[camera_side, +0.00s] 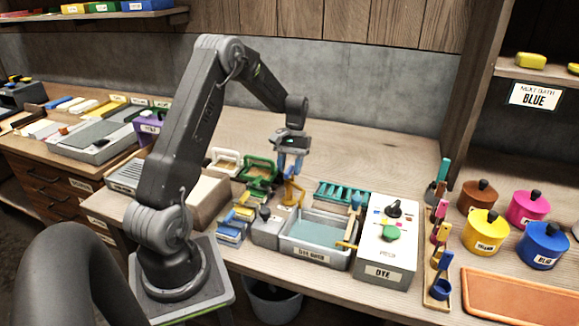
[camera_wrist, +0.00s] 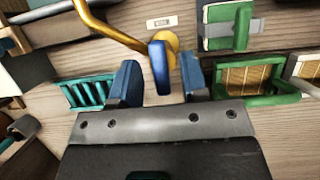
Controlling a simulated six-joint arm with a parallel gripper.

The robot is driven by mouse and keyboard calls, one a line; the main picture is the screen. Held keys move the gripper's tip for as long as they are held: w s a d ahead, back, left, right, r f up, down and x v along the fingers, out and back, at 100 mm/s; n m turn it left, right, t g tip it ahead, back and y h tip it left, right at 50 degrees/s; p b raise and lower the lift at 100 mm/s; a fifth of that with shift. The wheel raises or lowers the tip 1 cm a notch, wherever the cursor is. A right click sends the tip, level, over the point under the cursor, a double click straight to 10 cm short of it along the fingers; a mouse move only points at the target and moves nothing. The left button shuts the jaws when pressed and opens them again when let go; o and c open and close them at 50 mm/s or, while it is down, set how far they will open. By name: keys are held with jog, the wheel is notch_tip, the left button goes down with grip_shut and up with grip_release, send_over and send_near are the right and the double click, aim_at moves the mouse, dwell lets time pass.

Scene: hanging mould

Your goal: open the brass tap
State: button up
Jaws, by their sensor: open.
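The brass tap (camera_side: 293,191) stands upright on the bench behind the grey basin. In the wrist view, its brass spout (camera_wrist: 108,28) runs to the upper left, and its blue lever (camera_wrist: 161,68) points toward my gripper. My gripper (camera_side: 291,168) is directly above the tap in the side view. In the wrist view, my gripper (camera_wrist: 159,82) is open, with one blue finger on each side of the lever. Gaps show on both sides, so the fingers do not appear to touch it. The lever is hard to make out in the side view.
The grey basin (camera_side: 310,256) stands in front of the tap, with a white dye box (camera_side: 387,262) to its right. A teal rack (camera_side: 342,193) is close on the right. Green-handled frames (camera_side: 260,178) are close on the left. The bench behind is clear.

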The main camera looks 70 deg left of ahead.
jog(key=v, duration=1.4)
jog(key=shift+d, duration=0.15)
jog(key=s+d+r+m+t+y, duration=0.25)
jog(key=d+r, duration=0.25)
jog(key=d, duration=0.5)
jog(key=s+d+r+m+t+y, duration=0.1)
jog(key=s+d+r+m+t, duration=0.3)
jog(key=d, duration=0.6)
jog(key=s+d+f+m+t, duration=0.2)
jog(key=s+d, duration=0.9)
jog(key=s, duration=0.1)
jog(key=shift+d+f+m, duration=0.35)
jog(key=shift+d+f, duration=0.05)
